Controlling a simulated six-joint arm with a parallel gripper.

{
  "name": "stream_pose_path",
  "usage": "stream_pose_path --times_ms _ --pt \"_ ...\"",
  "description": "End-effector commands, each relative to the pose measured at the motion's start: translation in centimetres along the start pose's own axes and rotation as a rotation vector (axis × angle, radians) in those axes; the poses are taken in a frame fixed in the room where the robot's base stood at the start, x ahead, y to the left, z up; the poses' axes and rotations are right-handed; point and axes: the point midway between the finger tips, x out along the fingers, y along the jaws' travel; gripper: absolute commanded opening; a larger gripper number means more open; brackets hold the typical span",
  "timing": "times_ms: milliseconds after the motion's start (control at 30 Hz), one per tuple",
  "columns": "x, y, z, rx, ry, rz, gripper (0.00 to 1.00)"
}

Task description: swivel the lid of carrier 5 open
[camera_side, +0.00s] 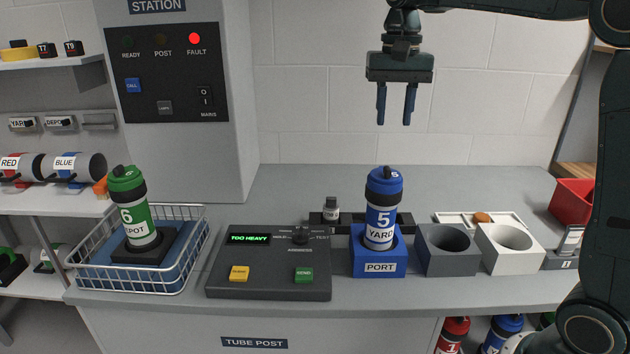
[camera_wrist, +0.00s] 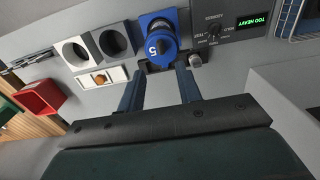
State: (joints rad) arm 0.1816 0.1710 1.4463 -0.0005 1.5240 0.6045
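Carrier 5 (camera_side: 382,212) is a blue tube with a blue lid, a dark band and a white label reading 5 YARD. It stands upright in the blue block marked PORT (camera_side: 380,265), and its lid looks closed. In the wrist view I see the blue lid with its 5 (camera_wrist: 158,46) from above, just beyond the fingertips. My gripper (camera_side: 395,118) points down, open and empty, well above the carrier and slightly to its right. Its two fingers also show apart in the wrist view (camera_wrist: 159,72), with nothing between them.
A green carrier (camera_side: 135,212) stands in a wire basket (camera_side: 80,262) at left. The control console (camera_side: 268,284) reads TOO HEAVY. Empty grey (camera_side: 448,262) and white (camera_side: 512,262) sockets stand right of the port. A red FAULT lamp (camera_side: 194,38) is lit.

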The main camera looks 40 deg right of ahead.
Motion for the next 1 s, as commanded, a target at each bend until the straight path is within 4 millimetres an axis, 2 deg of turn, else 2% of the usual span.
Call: stream_pose_path --times_ms 600,800,1000 --pt "8.6 0.0 0.1 0.000 -0.004 0.003 0.35" --pt "10.2 0.0 0.0 0.000 -0.001 0.001 0.35" --pt "10.7 0.0 0.0 0.000 0.000 0.000 0.35"
